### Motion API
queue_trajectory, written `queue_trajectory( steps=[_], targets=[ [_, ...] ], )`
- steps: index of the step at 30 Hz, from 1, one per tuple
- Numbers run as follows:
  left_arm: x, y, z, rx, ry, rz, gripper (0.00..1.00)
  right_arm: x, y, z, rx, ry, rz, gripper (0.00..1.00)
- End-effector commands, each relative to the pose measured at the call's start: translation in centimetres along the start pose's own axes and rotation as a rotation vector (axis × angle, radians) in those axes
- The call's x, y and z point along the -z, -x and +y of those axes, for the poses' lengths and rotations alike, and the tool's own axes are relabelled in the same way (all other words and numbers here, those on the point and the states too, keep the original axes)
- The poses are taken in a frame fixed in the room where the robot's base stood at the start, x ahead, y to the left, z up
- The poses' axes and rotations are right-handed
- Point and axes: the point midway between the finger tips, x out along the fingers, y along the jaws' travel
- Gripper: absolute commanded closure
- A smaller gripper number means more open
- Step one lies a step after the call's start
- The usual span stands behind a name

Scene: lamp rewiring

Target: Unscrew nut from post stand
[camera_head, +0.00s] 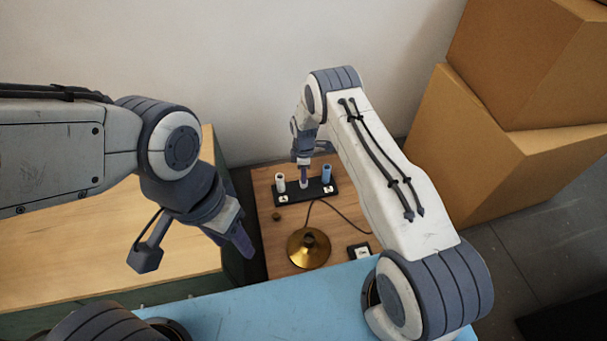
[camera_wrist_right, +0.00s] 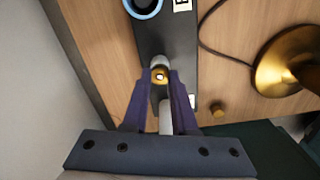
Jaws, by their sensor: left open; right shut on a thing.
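The black post stand (camera_head: 318,193) sits on the small wooden table, with a white post (camera_head: 280,182) at left and a blue post (camera_head: 326,173) at right. My right gripper (camera_head: 304,181) points down at the middle post. In the right wrist view, its purple fingertips (camera_wrist_right: 160,78) are shut on a brass nut (camera_wrist_right: 159,75), which surrounds a pale post tip. The fingers partly hide the nut and post. My left gripper (camera_head: 195,250) is open and empty, off to the left, away from the stand.
A brass lamp base (camera_head: 309,249) with a dark cord stands in front of the stand. A small brass piece (camera_head: 276,216) and a dark box with a white label (camera_head: 360,252) lie nearby. Cardboard boxes (camera_head: 460,140) stand at right. A wall is behind.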

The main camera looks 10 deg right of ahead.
Motion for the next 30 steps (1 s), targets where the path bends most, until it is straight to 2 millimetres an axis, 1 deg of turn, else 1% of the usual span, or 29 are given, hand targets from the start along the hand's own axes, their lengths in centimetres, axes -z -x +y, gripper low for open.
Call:
queue_trajectory(
  steps=[3,6,16,18,20,27,30],
  targets=[
    [0.0,0.06,0.0,0.0,0.0,0.0,0.5,0.1,0.06,-0.01,0.0,0.155,0.001,1.0],
    [0.0,0.07,0.01,0.0,0.0,0.0,0.5,0.1,0.05,-0.01,0.0,0.233,0.0,1.0],
    [0.01,0.07,0.0,0.0,0.0,0.0,0.5,0.11,0.05,-0.01,0.0,0.258,0.001,1.0],
    [0.01,0.08,0.01,0.0,0.0,0.0,0.5,0.11,0.06,-0.01,0.0,0.295,0.001,1.0],
    [0.01,0.11,0.01,0.0,0.0,0.0,0.5,0.11,0.07,-0.01,0.0,0.364,0.0,1.0],
    [0.01,0.19,0.01,0.0,0.0,0.0,0.5,0.12,0.1,-0.01,-0.001,0.738,0.0,1.0],
    [0.01,0.21,0.02,0.0,0.0,0.0,0.5,0.12,0.11,-0.01,-0.001,0.866,0.0,1.0]
  ],
)
